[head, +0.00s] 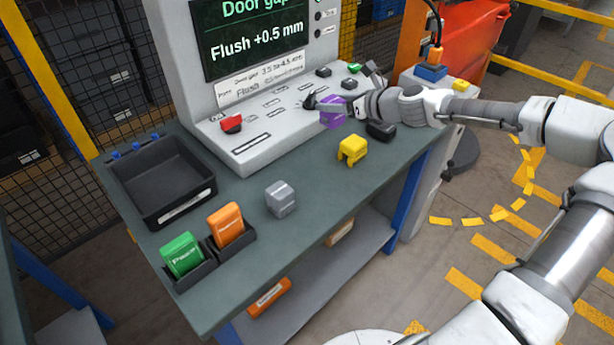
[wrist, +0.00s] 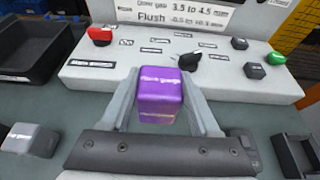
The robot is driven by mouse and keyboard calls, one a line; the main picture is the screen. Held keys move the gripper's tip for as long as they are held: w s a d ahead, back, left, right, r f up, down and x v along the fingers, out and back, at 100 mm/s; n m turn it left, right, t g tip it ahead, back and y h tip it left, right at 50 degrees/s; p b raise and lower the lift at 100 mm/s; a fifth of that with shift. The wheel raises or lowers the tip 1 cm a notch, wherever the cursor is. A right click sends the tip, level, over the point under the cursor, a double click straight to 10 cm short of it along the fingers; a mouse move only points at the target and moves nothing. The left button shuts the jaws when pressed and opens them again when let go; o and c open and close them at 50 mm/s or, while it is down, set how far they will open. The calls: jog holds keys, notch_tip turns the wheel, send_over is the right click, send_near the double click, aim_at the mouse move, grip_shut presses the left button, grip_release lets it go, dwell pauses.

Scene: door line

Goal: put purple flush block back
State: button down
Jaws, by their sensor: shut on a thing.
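The purple flush block (head: 331,112) is a small cube-like block with white lettering on top. In the wrist view the purple flush block (wrist: 160,92) sits between the two fingers of my gripper (wrist: 164,100), which is shut on it. In the head view my gripper (head: 335,105) holds it beside the front edge of the console. I cannot tell whether the block touches the table. A small black holder (head: 381,130) is near my gripper on the table; part of an open black holder (wrist: 297,155) shows at the right of the wrist view.
A yellow block (head: 352,149) and a grey block (head: 281,198) stand on the table (head: 315,185). Green (head: 182,254) and orange (head: 226,225) blocks sit in black holders at front left. A black tray (head: 165,187) is at left. The console (head: 262,140) has a red button and knobs.

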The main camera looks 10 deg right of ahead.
jog(key=shift+w+a, duration=0.1)
jog(key=shift+w, duration=0.05)
jog(key=shift+a+f, duration=0.15)
jog(key=shift+f, duration=0.05)
jog(key=shift+s+a+f+b, duration=0.65)
jog(key=shift+s+a+f, duration=0.25)
jog(key=shift+s+f, duration=0.85)
jog(key=shift+s+a+f+b, duration=0.6)
jog(key=shift+s+a+f, duration=0.3)
jog(key=shift+s+f, duration=0.8)
jog(key=shift+s+a+f+b, duration=0.65)
jog(key=shift+s+a+f, duration=0.25)
jog(key=shift+s+f, duration=0.8)
jog(key=shift+w+f, duration=0.1)
jog(key=shift+f, duration=0.05)
jog(key=shift+c, duration=0.6)
grip_release()
jog(key=shift+f, duration=0.1)
